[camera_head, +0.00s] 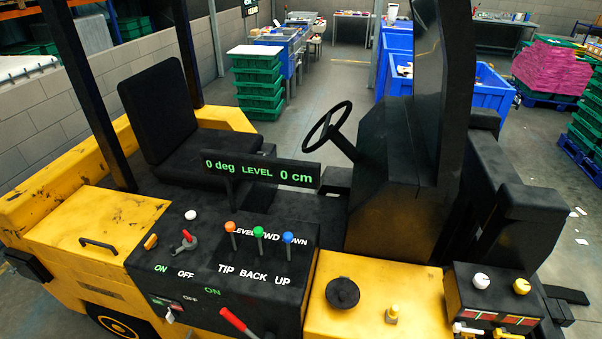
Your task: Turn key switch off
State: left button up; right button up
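A black control panel (215,262) sits on the near side of a yellow forklift. A red-handled rotary switch on a grey base (187,241) stands on it, just above the printed words ON, in green, and OFF, in white. It looks like the key switch, but I cannot tell its setting for sure. A small orange knob (151,242) is left of it. A second ON/OFF marking sits lower, by a small switch (160,301) at the panel's front edge. Neither of my grippers is in view.
Orange, green and blue levers (259,237) stand right of the switch. A red lever (236,322) sticks up at the front. A level display (262,172) hangs behind. A steering wheel (327,128) and seat (159,110) are farther back. Space above the switch looks clear.

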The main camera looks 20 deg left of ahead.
aim_at(187, 246)
jog(key=u, duration=1.55)
